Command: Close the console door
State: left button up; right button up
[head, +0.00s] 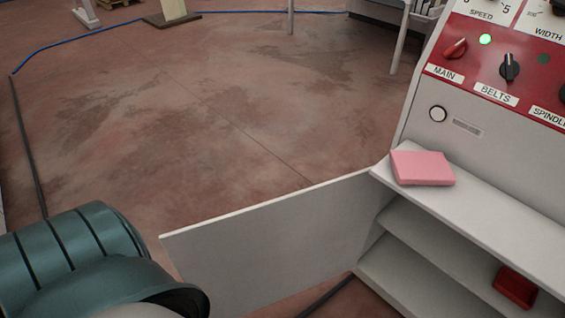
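The console (418,140) stands at the right, light grey with a red control panel. Its door (270,245) is a flat grey panel standing open, swung out to the left from the left edge of the console's lower compartment. The open compartment (415,268) shows inner shelves. A teal, ribbed part of my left arm fills the lower left corner, near the door's free edge; I cannot tell whether it touches the door. Neither my left nor my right gripper is visible.
A pink block (422,168) lies on the console ledge above the compartment. A red tray (515,287) sits on a shelf inside. The panel has knobs and a lit green lamp (485,39). The concrete floor (190,110) beyond the door is mostly clear, with cables along its edges.

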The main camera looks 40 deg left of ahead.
aim_at(245, 260)
jog(key=k+j+z, duration=0.2)
jog(key=j, duration=0.25)
jog(key=j+z, duration=0.2)
jog(key=j, duration=0.3)
jog(key=k+j+z, duration=0.2)
jog(key=j, duration=0.2)
jog(key=k+j+z, duration=0.35)
jog(key=j, duration=0.2)
jog(key=k+j+z, duration=0.1)
jog(key=j, duration=0.3)
jog(key=k+j+z, duration=0.15)
jog(key=j, duration=0.2)
jog(key=k+j+z, duration=0.15)
jog(key=j, duration=0.15)
jog(key=k+j+z, duration=0.1)
jog(key=j+z, duration=0.25)
jog(key=j, duration=1.3)
jog(key=k+j+z, duration=0.15)
jog(key=j, duration=0.4)
jog(key=k+j+z, duration=0.15)
jog(key=k+j, duration=0.25)
jog(key=k+j+z, duration=0.15)
jog(key=k+j, duration=0.15)
jog(key=j, duration=0.25)
